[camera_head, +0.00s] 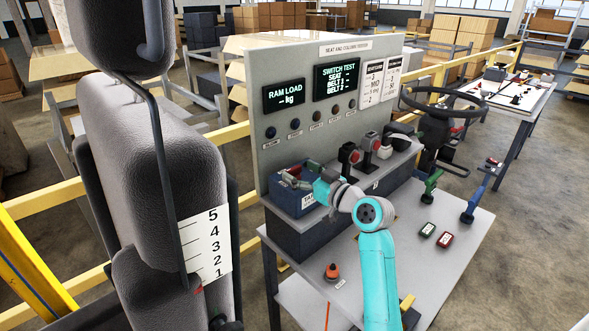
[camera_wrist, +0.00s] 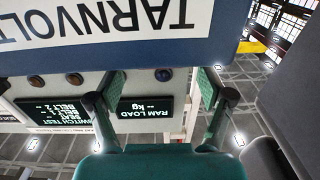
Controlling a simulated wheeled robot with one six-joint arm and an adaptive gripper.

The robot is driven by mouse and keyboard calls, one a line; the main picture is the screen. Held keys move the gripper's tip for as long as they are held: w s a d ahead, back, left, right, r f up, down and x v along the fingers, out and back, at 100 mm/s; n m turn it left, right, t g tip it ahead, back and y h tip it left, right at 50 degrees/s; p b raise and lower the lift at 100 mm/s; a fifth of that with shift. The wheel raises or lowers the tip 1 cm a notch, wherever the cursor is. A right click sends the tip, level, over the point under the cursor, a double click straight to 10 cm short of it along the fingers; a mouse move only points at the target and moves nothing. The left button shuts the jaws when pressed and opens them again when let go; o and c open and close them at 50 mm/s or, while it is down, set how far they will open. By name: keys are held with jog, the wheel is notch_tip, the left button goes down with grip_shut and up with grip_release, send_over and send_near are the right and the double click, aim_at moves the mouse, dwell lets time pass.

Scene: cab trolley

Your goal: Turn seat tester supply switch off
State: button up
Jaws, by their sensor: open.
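The seat tester is a grey upright panel (camera_head: 330,125) behind the bench, with lit displays reading "RAM LOAD -- kg" and "SWITCH TEST". A row of small round controls (camera_head: 295,124) runs below the displays; their captions are too small to read. A blue box (camera_head: 296,198) stands at the bench's left end; its label reads TARNVOLT in the wrist view (camera_wrist: 235,45), upside down. I cannot tell which part is the supply switch. My gripper (camera_head: 298,178) is over the blue box's top. Its two fingers stand apart in the wrist view (camera_wrist: 162,85), with nothing visible between them.
A grey seat (camera_head: 155,165) with a numbered scale stands close on the left. An orange-topped knob (camera_head: 332,271) and small green and red boxes (camera_head: 427,230) lie on the lower bench.

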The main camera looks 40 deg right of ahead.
jog(key=s, duration=0.9)
jog(key=shift+d, duration=0.25)
jog(key=shift+f, duration=0.1)
